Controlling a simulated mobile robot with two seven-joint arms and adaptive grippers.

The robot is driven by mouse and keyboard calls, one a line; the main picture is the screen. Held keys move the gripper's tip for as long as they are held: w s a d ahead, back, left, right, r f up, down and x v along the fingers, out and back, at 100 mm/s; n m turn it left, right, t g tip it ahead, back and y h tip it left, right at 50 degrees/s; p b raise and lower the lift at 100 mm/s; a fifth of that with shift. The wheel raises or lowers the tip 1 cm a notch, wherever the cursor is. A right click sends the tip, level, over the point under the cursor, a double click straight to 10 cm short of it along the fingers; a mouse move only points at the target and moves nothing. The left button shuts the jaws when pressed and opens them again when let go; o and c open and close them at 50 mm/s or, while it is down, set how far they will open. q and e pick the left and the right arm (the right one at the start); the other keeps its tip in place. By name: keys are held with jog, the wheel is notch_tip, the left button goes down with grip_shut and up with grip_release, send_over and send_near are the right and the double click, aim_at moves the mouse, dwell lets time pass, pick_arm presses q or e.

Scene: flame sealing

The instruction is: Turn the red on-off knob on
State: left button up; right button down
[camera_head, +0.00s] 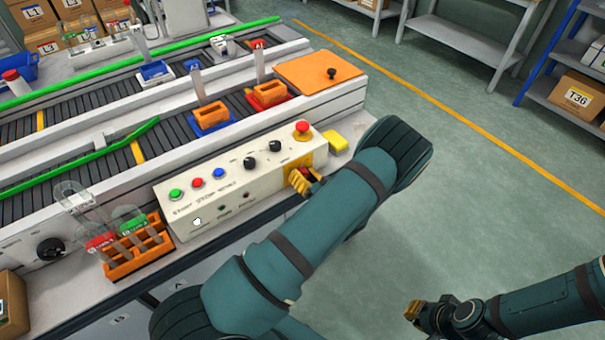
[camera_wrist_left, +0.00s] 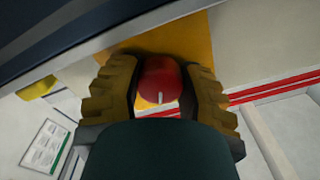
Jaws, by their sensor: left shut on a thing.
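The red on-off knob (camera_wrist_left: 161,80) sits on a yellow plate (camera_wrist_left: 187,38) on the front of the white control box (camera_head: 265,158). In the left wrist view the knob has a short white mark pointing toward the gripper's palm. My left gripper (camera_wrist_left: 162,88) has its yellow ridged fingers on both sides of the knob and is shut on it. In the head view the left gripper (camera_head: 303,181) is at the box's right front end and mostly hides the knob. My right gripper (camera_head: 428,312) is at the lower right, away from the box; its finger opening is unclear.
A red mushroom button (camera_head: 302,130) on yellow tops the box, with black, blue, red and green controls along it. A yellow block (camera_head: 335,142) lies beside it. An orange rack (camera_head: 134,250) of tubes stands left. Conveyors run behind. Floor at right is clear.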

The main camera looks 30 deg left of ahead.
pick_arm(q)
jog(key=shift+m, duration=1.6)
jog(key=o, duration=1)
jog(key=shift+c, duration=0.2)
